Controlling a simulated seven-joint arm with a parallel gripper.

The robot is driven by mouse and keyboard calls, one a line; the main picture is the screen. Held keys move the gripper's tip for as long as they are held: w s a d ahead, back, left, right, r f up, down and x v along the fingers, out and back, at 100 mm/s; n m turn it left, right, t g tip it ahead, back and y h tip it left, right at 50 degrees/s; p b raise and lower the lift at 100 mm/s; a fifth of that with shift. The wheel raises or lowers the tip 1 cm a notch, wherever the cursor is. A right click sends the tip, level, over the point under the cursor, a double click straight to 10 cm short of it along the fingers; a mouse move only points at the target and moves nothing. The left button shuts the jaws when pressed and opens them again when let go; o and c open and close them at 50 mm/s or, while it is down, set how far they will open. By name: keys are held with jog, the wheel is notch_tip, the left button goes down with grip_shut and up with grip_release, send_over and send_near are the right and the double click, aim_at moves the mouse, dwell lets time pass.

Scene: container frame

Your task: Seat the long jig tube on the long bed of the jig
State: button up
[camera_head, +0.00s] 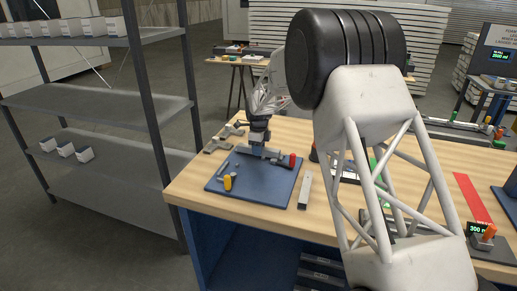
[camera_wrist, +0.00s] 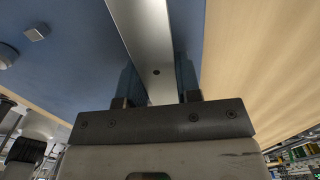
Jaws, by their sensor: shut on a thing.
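My gripper (camera_head: 258,150) is low over the far part of the blue jig plate (camera_head: 255,192). In the wrist view, its two fingers (camera_wrist: 158,98) are shut on a long grey metal tube (camera_wrist: 146,40), which runs away from me between them. A small dark hole shows on the tube's upper face. In the head view a grey bar (camera_head: 268,153) shows beneath the gripper, its right end near a red-handled part (camera_head: 291,160). A yellow-handled part (camera_head: 227,183) stands at the plate's left front. Whether the tube touches the bed cannot be told.
Another grey bar (camera_head: 305,190) lies on the wooden table just right of the plate. Grey metal parts (camera_head: 218,143) lie behind the plate's left side. A small grey block (camera_wrist: 36,33) is on the blue surface left of the tube. A red strip (camera_head: 472,198) lies far right.

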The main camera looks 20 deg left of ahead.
jog(key=shift+f, duration=0.45)
dwell(0.5)
jog(key=o, duration=1.6)
jog(key=shift+r, duration=0.1)
jog(key=shift+r, duration=3.4)
